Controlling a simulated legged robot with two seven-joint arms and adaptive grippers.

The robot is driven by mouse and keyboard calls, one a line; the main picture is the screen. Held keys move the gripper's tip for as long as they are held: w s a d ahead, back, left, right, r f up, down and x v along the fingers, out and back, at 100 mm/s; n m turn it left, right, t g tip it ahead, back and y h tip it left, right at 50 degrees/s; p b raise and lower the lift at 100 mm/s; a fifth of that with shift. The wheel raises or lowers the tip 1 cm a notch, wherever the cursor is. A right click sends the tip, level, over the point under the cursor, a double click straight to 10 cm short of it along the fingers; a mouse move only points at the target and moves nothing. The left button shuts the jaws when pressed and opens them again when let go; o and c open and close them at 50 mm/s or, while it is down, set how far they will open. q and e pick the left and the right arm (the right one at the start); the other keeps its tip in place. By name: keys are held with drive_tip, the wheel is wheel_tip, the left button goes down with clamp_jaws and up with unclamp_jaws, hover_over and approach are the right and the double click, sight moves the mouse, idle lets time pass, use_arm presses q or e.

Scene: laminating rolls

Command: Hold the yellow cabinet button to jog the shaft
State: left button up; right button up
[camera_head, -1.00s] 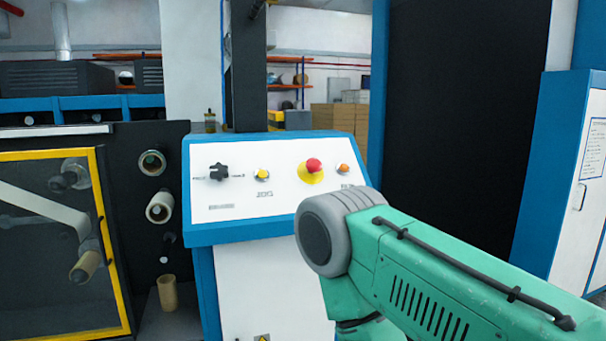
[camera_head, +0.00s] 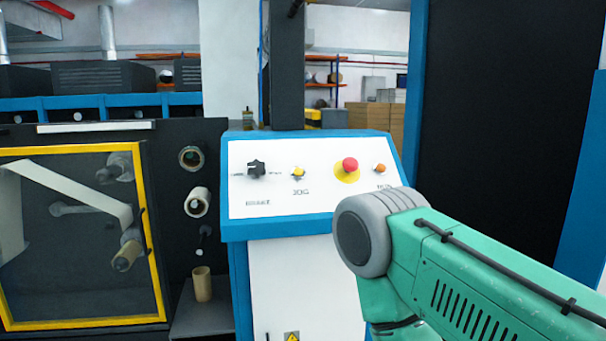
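The yellow button (camera_head: 297,173) sits on the white sloped panel of the blue-edged cabinet (camera_head: 262,232), above a small label that seems to read JOG. Nothing touches the button. A black rotary switch (camera_head: 256,169) is to its left. A red emergency knob on a yellow disc (camera_head: 348,169) and a small orange button (camera_head: 379,169) are to its right. My green right arm comes in from the lower right, its grey joint in front of the cabinet's lower right corner. Neither gripper is in view.
A machine with a yellow-framed window (camera_head: 158,255) stands at the left, with several rolls on its shafts. A cardboard-coloured tube (camera_head: 202,284) stands on a low ledge beside the cabinet. A dark panel (camera_head: 500,110) rises behind my arm at the right.

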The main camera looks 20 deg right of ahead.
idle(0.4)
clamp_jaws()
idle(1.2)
